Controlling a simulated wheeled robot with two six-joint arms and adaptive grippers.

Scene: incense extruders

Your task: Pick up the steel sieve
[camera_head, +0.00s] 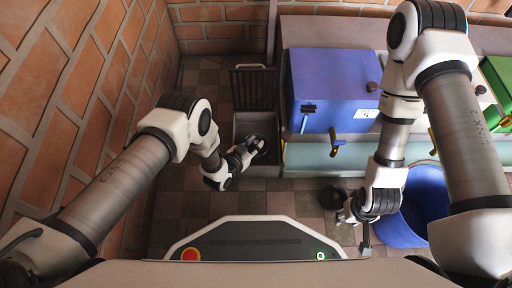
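I cannot clearly make out the steel sieve. A dark round object (263,144) shows in the grey open box (241,128), right at the fingertips of my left gripper (250,148); it may be the sieve or part of the gripper. My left gripper reaches over the front of this box, and its fingers are too small to read. My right gripper (352,216) points down in front of the blue tub (404,232). A second dark round object (333,197) lies beside it on the left. Whether either gripper touches or holds anything is unclear.
A green machine (497,85) is at the far right. A slatted dark panel (252,88) stands behind the box. A brick wall (75,90) bounds the left; tiled floor (205,207) is open between.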

